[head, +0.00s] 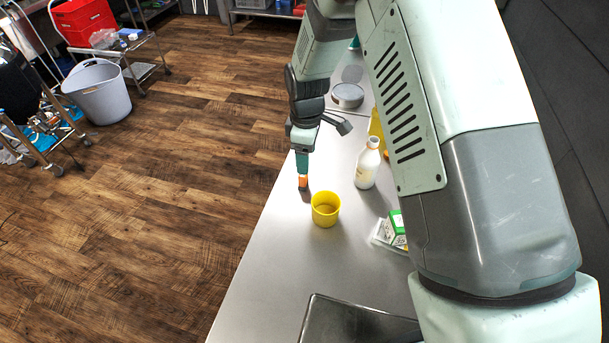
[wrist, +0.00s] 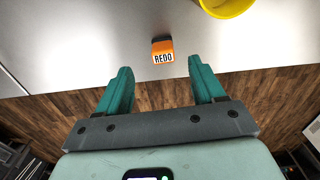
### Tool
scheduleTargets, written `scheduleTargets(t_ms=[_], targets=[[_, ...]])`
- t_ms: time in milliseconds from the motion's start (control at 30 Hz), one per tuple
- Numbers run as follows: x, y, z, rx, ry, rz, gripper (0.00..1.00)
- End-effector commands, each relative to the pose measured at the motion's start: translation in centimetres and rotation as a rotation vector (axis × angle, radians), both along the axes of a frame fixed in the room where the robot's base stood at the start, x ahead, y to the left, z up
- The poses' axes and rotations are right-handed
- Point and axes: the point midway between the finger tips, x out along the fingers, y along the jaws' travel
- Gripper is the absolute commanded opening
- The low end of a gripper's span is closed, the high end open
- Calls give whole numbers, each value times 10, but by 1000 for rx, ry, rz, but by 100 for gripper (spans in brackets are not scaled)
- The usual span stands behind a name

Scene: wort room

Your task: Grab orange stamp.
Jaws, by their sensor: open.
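The orange stamp (wrist: 162,50) stands on the steel counter in the wrist view, with the word "REDO" on its face. It also shows in the head view (head: 303,184), near the counter's left edge. My gripper (wrist: 160,70) is open and empty in the wrist view. Its two teal fingers are spread apart, and the stamp lies beyond the fingertips, roughly between their lines. In the head view my gripper (head: 302,172) points down right at the stamp. I cannot tell there whether it touches it.
A yellow cup (head: 326,208) stands just right of the stamp. A white bottle (head: 368,163), a green-and-white box (head: 396,229) and a round grey tin (head: 347,95) are on the counter (head: 270,265). The counter's left edge drops to the wooden floor (head: 180,200).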

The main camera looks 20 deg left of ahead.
Motion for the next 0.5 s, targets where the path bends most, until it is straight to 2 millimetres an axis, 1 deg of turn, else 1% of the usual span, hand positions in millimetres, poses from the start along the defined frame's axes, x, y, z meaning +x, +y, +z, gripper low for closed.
scheduleTargets(t_ms=[33, 133, 200, 367, 500], targets=[[-1, -1, -10, -3, 3, 0, 68], [-1, -1, -25, -2, 3, -1, 68], [-1, -1, -33, -1, 2, -1, 68], [-1, -2, -44, -2, 2, -2, 68], [-4, -3, -64, -3, 4, -3, 68]])
